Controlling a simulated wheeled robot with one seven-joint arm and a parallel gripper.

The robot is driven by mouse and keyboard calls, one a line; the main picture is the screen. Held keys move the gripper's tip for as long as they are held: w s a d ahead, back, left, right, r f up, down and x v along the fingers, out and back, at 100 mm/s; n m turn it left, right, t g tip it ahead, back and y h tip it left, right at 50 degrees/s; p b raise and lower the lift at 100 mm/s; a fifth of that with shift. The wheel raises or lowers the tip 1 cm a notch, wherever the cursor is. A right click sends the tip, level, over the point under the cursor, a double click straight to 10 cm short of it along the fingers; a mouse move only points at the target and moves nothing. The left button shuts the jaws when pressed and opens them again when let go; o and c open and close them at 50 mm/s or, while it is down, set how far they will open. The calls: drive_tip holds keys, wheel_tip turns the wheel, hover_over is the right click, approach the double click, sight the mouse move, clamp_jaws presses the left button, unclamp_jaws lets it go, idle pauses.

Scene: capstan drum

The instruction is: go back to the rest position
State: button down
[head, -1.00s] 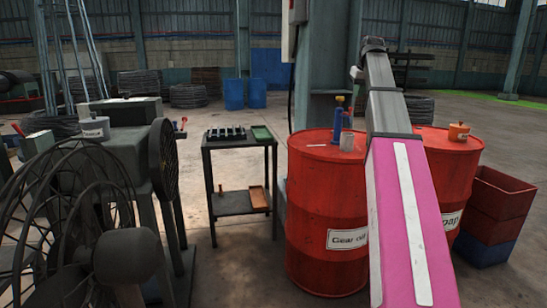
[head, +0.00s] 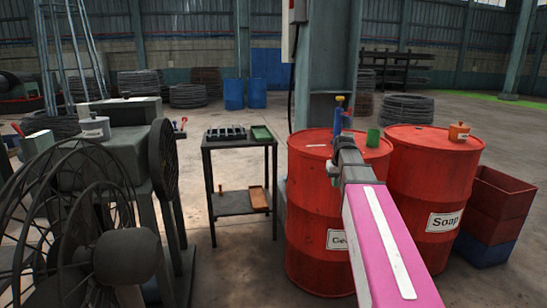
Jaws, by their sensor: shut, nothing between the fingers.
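My arm, in the head view, reaches up from the bottom right as a pink link with a white stripe. It ends in a grey wrist and my gripper (head: 345,144), in front of the left red drum (head: 308,215). The gripper is shut and empty; its fingertips are hard to make out. A small pale part juts out at the left of the wrist.
On the left drum stand a blue bottle-like thing (head: 338,116) and a green cup (head: 374,137). An orange pot (head: 459,131) is on the Soap drum (head: 428,180). Red crates (head: 497,205) stand right, a dark trolley (head: 240,143) and fans (head: 70,235) left.

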drive_tip(key=s+a+f+g, duration=0.1)
drive_tip(key=s+a+f, duration=0.2)
drive_tip(key=s+f, duration=0.8)
drive_tip(key=s+a+f+g, duration=0.1)
drive_tip(key=s+a+f, duration=0.2)
drive_tip(key=s+f, duration=0.8)
wheel_tip(320, 180, down, 4)
drive_tip(key=shift+a+r+m+h, duration=0.15)
drive_tip(key=shift+a+m+h, duration=0.25)
idle(0.4)
